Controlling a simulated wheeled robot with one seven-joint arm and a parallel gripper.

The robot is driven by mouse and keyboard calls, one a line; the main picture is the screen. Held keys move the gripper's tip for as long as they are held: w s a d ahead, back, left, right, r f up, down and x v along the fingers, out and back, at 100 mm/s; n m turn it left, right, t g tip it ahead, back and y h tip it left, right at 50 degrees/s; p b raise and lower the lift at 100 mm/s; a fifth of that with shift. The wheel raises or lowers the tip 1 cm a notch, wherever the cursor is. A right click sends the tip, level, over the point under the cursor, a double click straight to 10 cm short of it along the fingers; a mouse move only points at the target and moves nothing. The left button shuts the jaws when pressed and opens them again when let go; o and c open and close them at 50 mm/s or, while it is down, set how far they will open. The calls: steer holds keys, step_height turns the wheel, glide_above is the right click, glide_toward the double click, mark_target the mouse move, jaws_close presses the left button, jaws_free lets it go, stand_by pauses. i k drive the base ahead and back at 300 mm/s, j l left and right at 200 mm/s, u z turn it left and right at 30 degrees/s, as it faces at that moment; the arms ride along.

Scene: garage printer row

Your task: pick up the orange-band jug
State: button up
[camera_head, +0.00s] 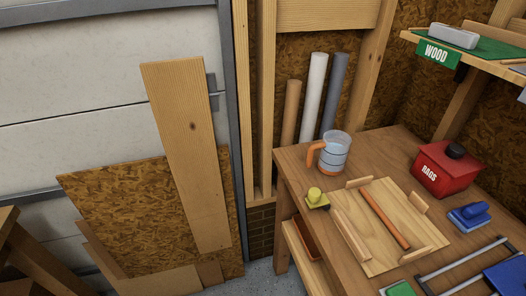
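A jug (335,151) stands upright near the back left corner of the wooden workbench (291,160). It has a pale, clear-looking upper part, orange banding around its lower body, and an orange handle on its left side. Nothing blocks the view of it. My gripper does not show in the head camera view.
On the bench are a wooden board with strips (408,256), a yellow-knobbed block (316,198), a red RAGS box (447,170) and a blue-handled item (470,215). A shelf marked WOOD (436,51) overhangs the bench's back right. Tubes (313,95) stand behind the jug.

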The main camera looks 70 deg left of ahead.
mark_target(334, 146)
steer(key=k+u, duration=0.1)
steer(key=u, duration=0.9)
steer(key=i+l+u, duration=0.1)
steer(key=u, duration=0.65)
steer(key=k+z, duration=0.1)
steer(key=z, duration=1.05)
steer(key=i+j+z, duration=0.15)
steer(key=z, duration=1.65)
steer(key=k+u, duration=0.15)
steer(key=u, duration=1.45)
steer(key=l+u, duration=0.1)
steer(key=u, duration=1.2)
steer(key=i+l, duration=0.05)
